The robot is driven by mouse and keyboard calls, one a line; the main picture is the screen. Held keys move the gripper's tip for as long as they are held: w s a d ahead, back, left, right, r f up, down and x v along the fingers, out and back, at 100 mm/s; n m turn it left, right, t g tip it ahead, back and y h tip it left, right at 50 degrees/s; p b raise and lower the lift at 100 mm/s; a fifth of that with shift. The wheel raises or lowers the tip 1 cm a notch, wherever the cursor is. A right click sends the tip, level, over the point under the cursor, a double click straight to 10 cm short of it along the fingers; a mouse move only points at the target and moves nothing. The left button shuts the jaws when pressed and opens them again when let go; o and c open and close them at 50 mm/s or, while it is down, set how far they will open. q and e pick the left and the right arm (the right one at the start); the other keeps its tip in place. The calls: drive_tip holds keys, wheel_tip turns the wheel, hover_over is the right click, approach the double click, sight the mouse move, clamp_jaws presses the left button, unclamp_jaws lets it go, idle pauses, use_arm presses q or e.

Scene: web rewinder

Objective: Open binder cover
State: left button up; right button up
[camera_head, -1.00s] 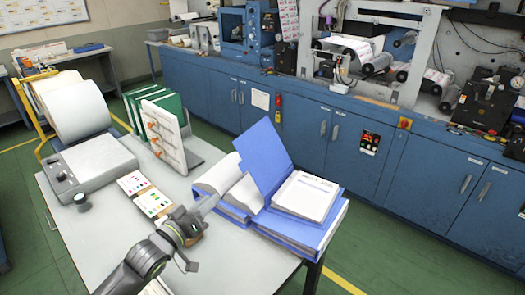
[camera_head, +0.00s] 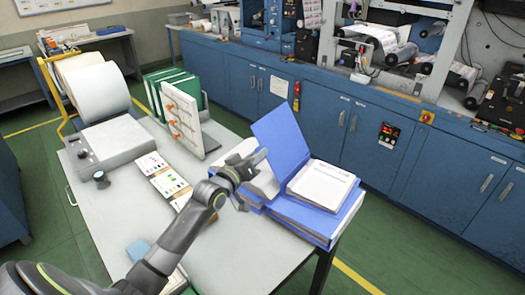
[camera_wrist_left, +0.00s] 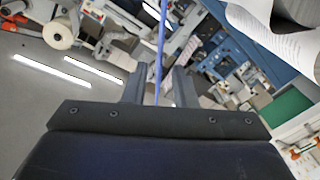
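A blue binder (camera_head: 320,222) lies at the right end of the grey table, with a white page stack (camera_head: 320,184) on its right side. Its blue cover (camera_head: 281,137) stands up steeply, between that stack and curled white pages (camera_head: 241,152) at its left. My left gripper (camera_head: 258,164) is just left of the cover, in front of the curled pages. In the left wrist view my left gripper (camera_wrist_left: 160,85) has its fingers apart, with the thin blue cover edge (camera_wrist_left: 161,45) running between them. Contact with either finger cannot be told. My right gripper is not in view.
A white board with orange clips (camera_head: 183,120) and green binders (camera_head: 170,90) stand behind the gripper. Color cards (camera_head: 162,175) and a grey device (camera_head: 112,145) with a large roll (camera_head: 98,88) are on the left. The table's front middle (camera_head: 225,255) is bare.

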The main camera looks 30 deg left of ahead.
use_arm(q)
drive_tip(key=shift+w+d, duration=0.15)
drive_tip(key=shift+w, duration=0.7)
drive_tip(key=shift+w+d, duration=0.1)
drive_tip(key=shift+w, duration=0.7)
clamp_jaws()
